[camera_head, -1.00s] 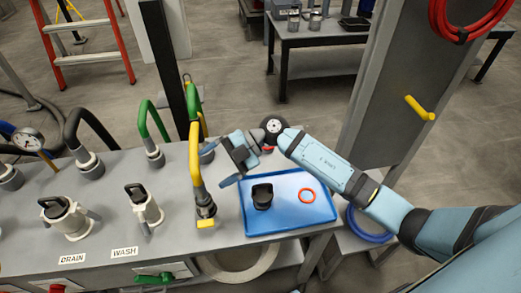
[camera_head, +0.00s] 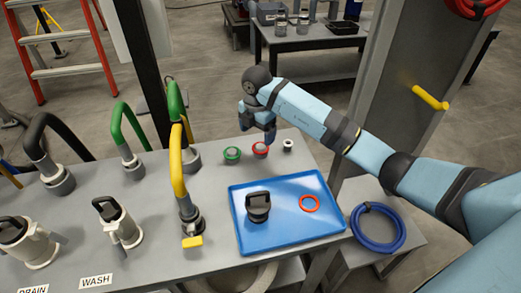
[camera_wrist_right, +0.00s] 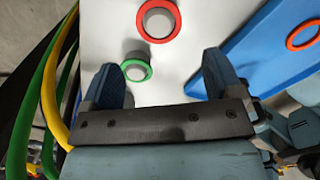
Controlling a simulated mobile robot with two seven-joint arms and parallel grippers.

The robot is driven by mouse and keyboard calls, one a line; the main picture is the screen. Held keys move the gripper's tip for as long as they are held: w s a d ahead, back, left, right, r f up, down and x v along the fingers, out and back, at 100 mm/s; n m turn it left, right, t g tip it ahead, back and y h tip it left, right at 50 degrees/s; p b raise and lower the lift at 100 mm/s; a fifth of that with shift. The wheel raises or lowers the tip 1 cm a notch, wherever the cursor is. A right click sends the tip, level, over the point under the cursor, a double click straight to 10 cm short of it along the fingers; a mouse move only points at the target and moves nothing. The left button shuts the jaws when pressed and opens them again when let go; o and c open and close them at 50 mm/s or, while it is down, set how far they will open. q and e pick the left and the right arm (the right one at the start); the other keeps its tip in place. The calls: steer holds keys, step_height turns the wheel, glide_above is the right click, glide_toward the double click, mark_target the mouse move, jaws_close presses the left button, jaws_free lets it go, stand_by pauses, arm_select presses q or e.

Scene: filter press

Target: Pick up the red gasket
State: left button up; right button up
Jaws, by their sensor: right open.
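A red ring (camera_head: 260,149) with a pale, round middle stands on the grey bench top behind the blue tray; it also shows in the right wrist view (camera_wrist_right: 158,37). A thinner orange-red ring (camera_head: 309,203) lies flat on the tray, also seen at the right edge of the right wrist view (camera_wrist_right: 303,35). I cannot tell which is the gasket. My right gripper (camera_head: 257,126) points down above the bench by the first red ring. In the wrist view its fingers (camera_wrist_right: 160,65) are spread and empty, with that ring beyond them. My left gripper is not in view.
A green ring (camera_head: 232,153) and a small white-and-black piece (camera_head: 288,145) flank the red one. The blue tray (camera_head: 245,242) also holds a black-topped fitting (camera_head: 258,206). A yellow hose (camera_head: 176,165) rises left of the tray. A coiled blue hose (camera_head: 378,228) lies at right.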

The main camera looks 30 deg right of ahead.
mark_target(259, 147)
steer(key=shift+d+f+b, duration=0.2)
steer(key=shift+f+b, duration=0.15)
steer(key=shift+f, duration=1.1)
steer(key=shift+d+f+b, duration=0.15)
steer(key=shift+f+b, duration=0.15)
steer(key=shift+f, duration=1.15)
steer(key=shift+f, duration=0.25)
steer(key=c, duration=0.7)
